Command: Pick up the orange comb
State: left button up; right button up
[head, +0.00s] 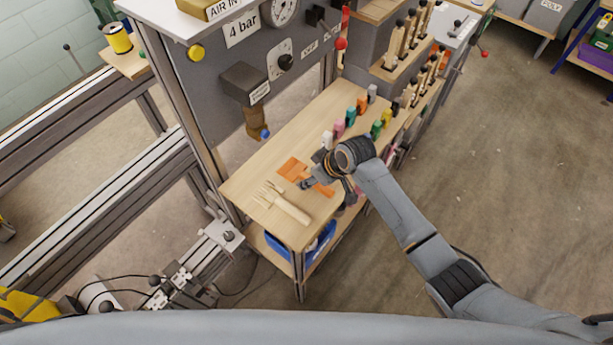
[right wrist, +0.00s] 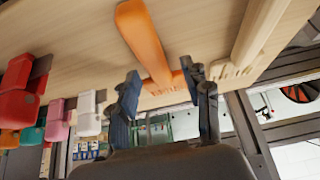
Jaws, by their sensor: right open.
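The orange comb (head: 292,168) lies flat on the wooden bench top, partly hidden in the head view by my right gripper (head: 309,183). In the right wrist view the comb's long handle (right wrist: 142,38) points up and its toothed head lies low in the picture. My right gripper (right wrist: 163,76) is open, with one finger to each side of the comb in that view. I cannot tell whether the fingers touch it. A pale wooden comb (head: 287,206) lies beside it, nearer the bench's front edge. My left gripper is not in view.
The bench top (head: 240,180) is bare to the left of the combs. Several coloured clamp-like pieces (head: 350,116) line its right edge, including a red one (right wrist: 18,108) in the right wrist view. A grey panel (head: 215,100) with a gauge stands behind. A blue bin (head: 322,243) sits below.

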jog(key=shift+f, duration=0.25)
jog(key=shift+c, duration=0.4)
grip_shut()
